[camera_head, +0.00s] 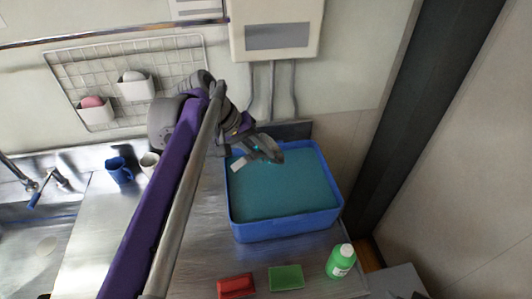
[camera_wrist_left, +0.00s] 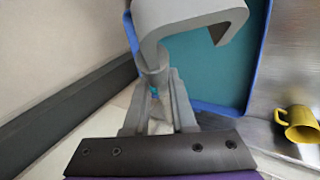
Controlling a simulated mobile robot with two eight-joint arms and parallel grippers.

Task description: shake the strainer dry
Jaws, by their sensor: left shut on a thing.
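My left gripper (camera_head: 262,150) is above the back left part of a blue tub (camera_head: 285,229) with a flat teal inside. In the left wrist view, its fingers (camera_wrist_left: 158,105) are closed around a grey stem. The stem joins a bent grey piece (camera_wrist_left: 190,18), which I take to be part of the strainer; its mesh or bowl cannot be made out. In the head view, a grey piece (camera_head: 268,147) at the fingertips is over the tub's rear area. Whether it touches the teal surface cannot be told. My right gripper is not in view.
A yellow mug (camera_wrist_left: 301,123) lies on its side on the metal counter. A blue mug (camera_head: 119,171) and a pale cup (camera_head: 149,163) stand left of my arm. A red sponge (camera_head: 236,286), a green sponge (camera_head: 286,277) and a green bottle (camera_head: 341,262) are in front of the tub.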

